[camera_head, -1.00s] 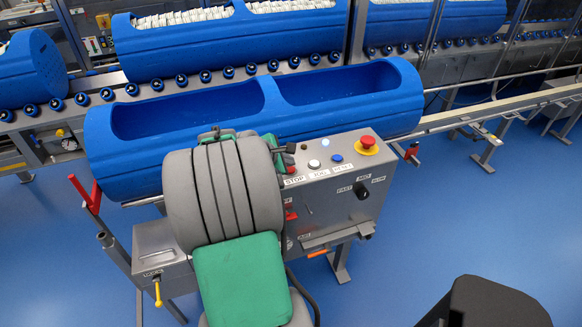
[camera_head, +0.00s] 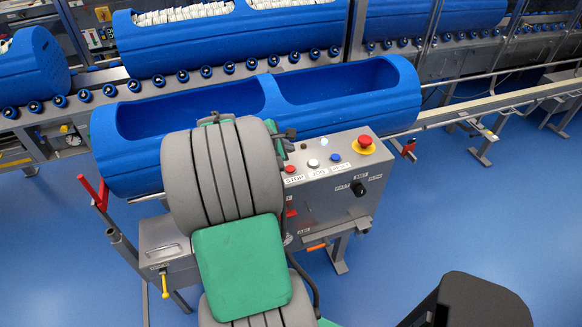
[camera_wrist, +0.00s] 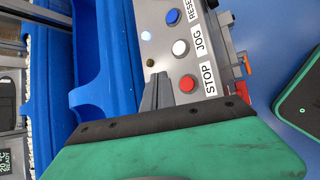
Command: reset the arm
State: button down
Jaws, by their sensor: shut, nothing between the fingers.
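My gripper (camera_head: 287,133) shows only in part beyond my grey and green arm, near the left end of the control panel. In the wrist view my gripper (camera_wrist: 157,90) is a narrow dark pair of fingers, shut and empty. Its tips overlap the view of the grey control panel (camera_wrist: 188,20), left of the red STOP button (camera_wrist: 187,84). I cannot tell the height of the tips above the panel. My arm is folded in front of the blue tub and hides part of its front wall.
The empty two-bay blue tub (camera_head: 350,119) lies behind the panel (camera_head: 330,210). The panel has a red emergency button (camera_head: 365,141) and a black knob (camera_head: 358,188). A red-handled lever (camera_head: 92,194) stands at left. More tubs line the back.

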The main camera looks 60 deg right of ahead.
jog(key=w+a+r+m+t+y, duration=0.25)
jog(key=w+a, duration=0.55)
jog(key=a, duration=0.4)
jog(key=w+a+r+m+t+y, duration=0.1)
jog(key=w+a+r+t+y, duration=0.15)
jog(key=w+a, duration=0.65)
jog(key=s+a+m+y, duration=0.1)
jog(key=s+a+y, duration=0.1)
jog(key=a, duration=1.1)
jog(key=s+a+r+m+y, duration=0.1)
jog(key=s+a, duration=0.4)
jog(key=a, duration=0.9)
jog(key=shift+r+m+y, duration=0.15)
jog(key=shift+m+y, duration=0.35)
jog(key=shift+m, duration=0.25)
